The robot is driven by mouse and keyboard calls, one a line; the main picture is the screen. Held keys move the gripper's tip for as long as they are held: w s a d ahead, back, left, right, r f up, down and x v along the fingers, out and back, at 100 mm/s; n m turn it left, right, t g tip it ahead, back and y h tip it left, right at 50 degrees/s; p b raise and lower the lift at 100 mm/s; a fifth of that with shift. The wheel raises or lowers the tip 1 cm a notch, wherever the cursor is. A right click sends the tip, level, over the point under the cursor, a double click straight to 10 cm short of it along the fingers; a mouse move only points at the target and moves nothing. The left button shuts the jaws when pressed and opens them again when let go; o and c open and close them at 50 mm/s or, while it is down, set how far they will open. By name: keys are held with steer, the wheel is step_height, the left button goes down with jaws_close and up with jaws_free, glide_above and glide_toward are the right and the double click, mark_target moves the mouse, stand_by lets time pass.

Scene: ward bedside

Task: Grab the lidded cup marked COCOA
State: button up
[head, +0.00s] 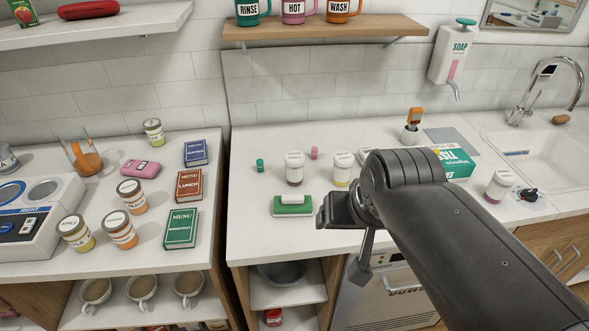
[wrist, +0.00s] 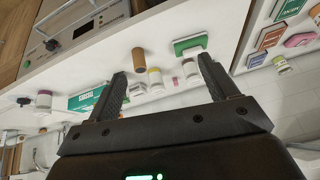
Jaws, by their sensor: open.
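Several white-lidded cups stand on the right counter; their label text is too small to read, so I cannot tell which is COCOA. One with a dark reddish-brown band (head: 294,168) stands behind the green-based block. One with a yellow band (head: 342,168) stands to its right. One with a purple band (head: 498,185) stands far right near the sink. My gripper (head: 330,211) is open and empty, over the counter's front part. In the wrist view, the yellow-banded cup (wrist: 156,80) shows between the fingers (wrist: 163,70), and the brown-banded cup (wrist: 190,69) is near the right fingertip.
The green-based block (head: 292,206) lies near the front edge. A brown cylinder (wrist: 139,58) stands near the yellow-banded cup. A green box (head: 455,163) is behind my arm. The left counter (head: 190,240) holds jars and menu books. A shelf (head: 325,27) with mugs hangs above.

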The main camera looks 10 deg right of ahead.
steer(key=w+a+m+y, duration=0.1)
steer(key=w+m, duration=0.6)
steer(key=m+y, duration=0.1)
steer(key=m, duration=2.2)
glide_above(293, 165)
steer(key=s+d, duration=0.2)
steer(key=d, duration=0.1)
steer(key=f, duration=0.7)
steer(key=shift+w+a+f, duration=0.15)
steer(key=shift+w+f, duration=0.1)
steer(key=shift+f, duration=0.15)
steer(key=x, duration=1)
steer(key=shift+w+a, duration=0.25)
steer(key=shift+w, duration=0.05)
steer(key=shift+c, duration=0.3)
steer(key=shift+t, duration=0.3)
steer(key=c, duration=1.2)
steer(key=shift+o, duration=0.2)
